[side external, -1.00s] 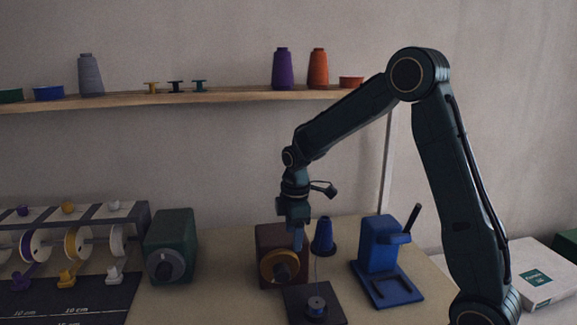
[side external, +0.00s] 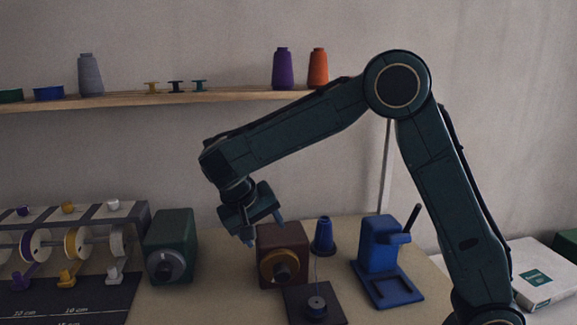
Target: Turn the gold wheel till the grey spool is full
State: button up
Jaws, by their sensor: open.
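The gold wheel (side external: 268,269), with a dark hub, is on the front of a maroon box (side external: 295,241). The grey spool (side external: 317,302) stands on a dark plate (side external: 295,312) in front of that box. It looks small and dark, and I cannot tell how much thread is on it. A thin thread shows between the spool and a blue cone (side external: 323,238) behind. My gripper (side external: 265,231) is open and tilted, with its blue-tipped fingers apart. In the picture it is above and left of the wheel, apparently not touching it.
A blue stand (side external: 379,248) is right of the cone. A green box with a grey knob (side external: 172,235) stands to the left, beside a rack of spools (side external: 75,235). A shelf (side external: 135,102) holds cones and spools above. Table between green and maroon boxes is clear.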

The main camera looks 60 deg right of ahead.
aim_at(281, 273)
jog(key=shift+m, duration=0.8)
jog(key=f, duration=0.1)
jog(key=a+f, duration=0.1)
jog(key=f, duration=0.2)
jog(key=shift+s+a+f, duration=0.1)
jog(key=shift+s+a, duration=0.15)
jog(key=shift+s, duration=0.05)
jog(key=x, duration=1.3)
jog(key=shift+d+f, duration=0.2)
jog(key=shift+d, duration=0.2)
jog(key=shift+c, duration=0.2)
jog(key=c, duration=0.9)
